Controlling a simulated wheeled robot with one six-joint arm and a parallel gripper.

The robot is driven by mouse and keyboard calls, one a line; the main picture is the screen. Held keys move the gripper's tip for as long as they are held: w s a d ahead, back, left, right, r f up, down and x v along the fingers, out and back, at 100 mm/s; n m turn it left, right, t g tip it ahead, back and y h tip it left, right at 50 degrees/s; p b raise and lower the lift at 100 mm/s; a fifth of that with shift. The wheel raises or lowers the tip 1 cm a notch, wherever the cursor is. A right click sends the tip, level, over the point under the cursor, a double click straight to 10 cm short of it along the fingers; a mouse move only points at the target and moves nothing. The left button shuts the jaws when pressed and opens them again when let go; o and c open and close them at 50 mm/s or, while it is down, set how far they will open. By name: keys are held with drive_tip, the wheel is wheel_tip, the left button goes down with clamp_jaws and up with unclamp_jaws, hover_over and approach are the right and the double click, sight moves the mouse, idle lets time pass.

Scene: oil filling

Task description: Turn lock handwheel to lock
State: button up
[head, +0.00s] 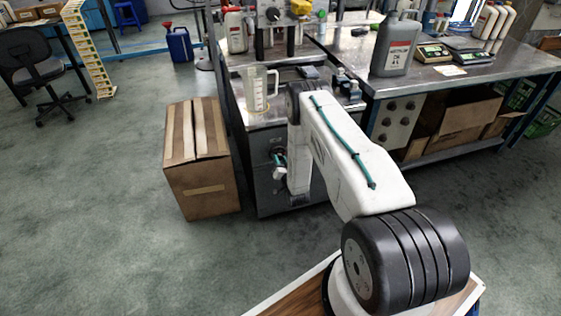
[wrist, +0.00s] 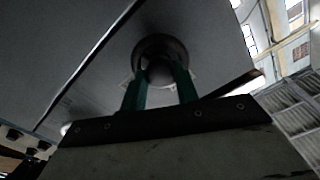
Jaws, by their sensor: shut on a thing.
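The lock handwheel (wrist: 160,46) is a dark round wheel with a paler centre on the grey front panel of the metal cabinet. My gripper (wrist: 160,80) has its two green fingers on either side of the wheel and is shut on it. In the head view my gripper (head: 281,164) is at the cabinet's front face, below the steel top. There the wheel is largely hidden by the fingers. Its exact turn angle cannot be told.
A clear measuring jug (head: 258,90) stands on the steel cabinet top (head: 262,118). A cardboard box (head: 200,165) stands on the floor just left of the cabinet. A workbench with a grey oil canister (head: 396,47) is at the right. Open floor lies in front.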

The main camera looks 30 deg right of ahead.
drive_tip(key=shift+n, duration=0.3)
drive_tip(key=shift+a+n, duration=0.1)
drive_tip(key=shift+n, duration=8.4)
drive_tip(key=o, duration=1)
drive_tip(key=shift+c, duration=0.2)
